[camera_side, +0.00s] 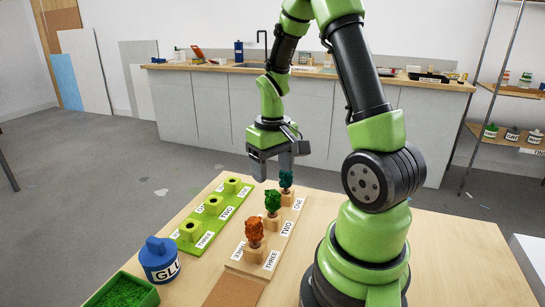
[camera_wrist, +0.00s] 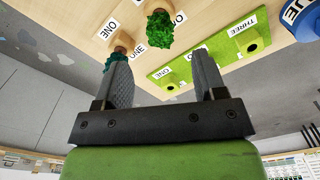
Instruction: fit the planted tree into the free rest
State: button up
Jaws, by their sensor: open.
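A teal tree (camera_side: 286,179), a green tree (camera_side: 272,202) and an orange tree (camera_side: 254,232) stand upright in wooden blocks on a pale rack (camera_side: 283,232) labelled ONE, TWO and THREE. A green strip (camera_side: 214,222) beside it has three raised sockets with the same labels; they look empty. My gripper (camera_side: 274,175) is open and empty, pointing down just left of and close to the teal tree. In the wrist view the teal tree (camera_wrist: 120,44) is by the left fingertip, and the green tree (camera_wrist: 160,30) is beyond the gap. I cannot tell whether a finger touches the teal tree.
A blue GLUE pot (camera_side: 160,262) and a green tray (camera_side: 124,293) stand at the table's near left. A brown pad (camera_side: 234,291) lies in front of the rack. The table right of the rack is bare up to my base. A cluttered counter (camera_side: 310,75) stands behind.

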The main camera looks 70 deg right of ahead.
jog(key=shift+r, duration=1.4)
jog(key=shift+a+r, duration=0.1)
jog(key=s+a+r+n+t+y, duration=0.1)
jog(key=s+a+r+t, duration=0.1)
jog(key=a+r, duration=0.5)
jog(key=s+a+r+n+t+y, duration=0.1)
jog(key=s+a+r+t, duration=0.2)
jog(key=a, duration=0.7)
notch_tip(320, 180, up, 4)
jog(key=shift+s+a+f+t, duration=0.15)
jog(key=shift+s+a+t, duration=0.2)
jog(key=shift+t, duration=0.75)
